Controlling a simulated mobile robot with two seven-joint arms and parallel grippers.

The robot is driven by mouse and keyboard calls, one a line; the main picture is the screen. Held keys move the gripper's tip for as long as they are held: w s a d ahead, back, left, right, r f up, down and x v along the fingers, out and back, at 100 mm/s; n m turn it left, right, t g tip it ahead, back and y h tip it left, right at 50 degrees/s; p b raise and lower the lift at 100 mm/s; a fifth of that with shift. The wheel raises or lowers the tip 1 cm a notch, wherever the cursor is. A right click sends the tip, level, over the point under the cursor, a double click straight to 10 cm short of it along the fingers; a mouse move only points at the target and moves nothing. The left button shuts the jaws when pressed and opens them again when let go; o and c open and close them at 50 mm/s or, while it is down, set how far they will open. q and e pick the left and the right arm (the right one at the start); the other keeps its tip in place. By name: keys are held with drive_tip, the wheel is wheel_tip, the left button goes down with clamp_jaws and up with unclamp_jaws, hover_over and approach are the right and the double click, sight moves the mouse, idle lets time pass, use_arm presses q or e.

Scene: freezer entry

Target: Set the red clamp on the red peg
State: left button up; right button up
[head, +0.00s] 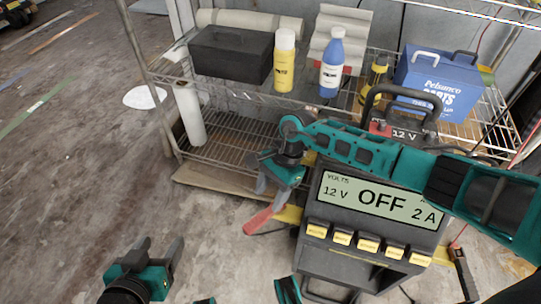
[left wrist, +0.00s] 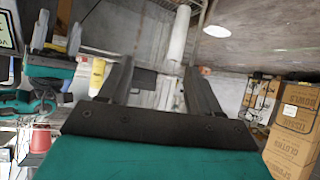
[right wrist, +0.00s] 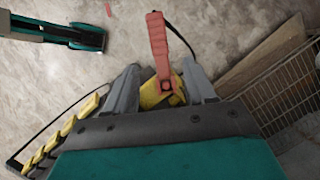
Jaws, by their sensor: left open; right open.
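The red clamp (head: 258,220) hangs at the left side of the dark battery charger (head: 322,262), by a yellow bracket (head: 290,215). In the right wrist view its red handle (right wrist: 172,42) points away between my fingers, above the yellow bracket (right wrist: 158,93). My right gripper (head: 277,178) is open around the clamp's near end; I cannot tell whether the fingers touch it. My left gripper (head: 152,262) is open and empty, low at the left over the floor. A red piece (head: 380,128) shows beside a "12 V" label behind the charger; I cannot tell whether it is the red peg.
A wire shelf (head: 235,100) behind holds a black toolbox (head: 232,52), a yellow bottle (head: 284,62), a blue bottle (head: 332,65) and a blue parts box (head: 437,80). My right arm crosses above the charger.

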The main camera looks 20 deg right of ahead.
use_arm(q)
drive_tip(key=s+a+p, duration=0.1)
drive_tip(key=p, duration=0.1)
drive_tip(key=shift+a+r+y+p, duration=0.15)
drive_tip(key=shift+r+y+p, duration=0.15)
drive_tip(key=shift+r+p, duration=0.1)
use_arm(e)
wheel_tip(320, 180, up, 13)
drive_tip(key=shift+r, duration=0.15)
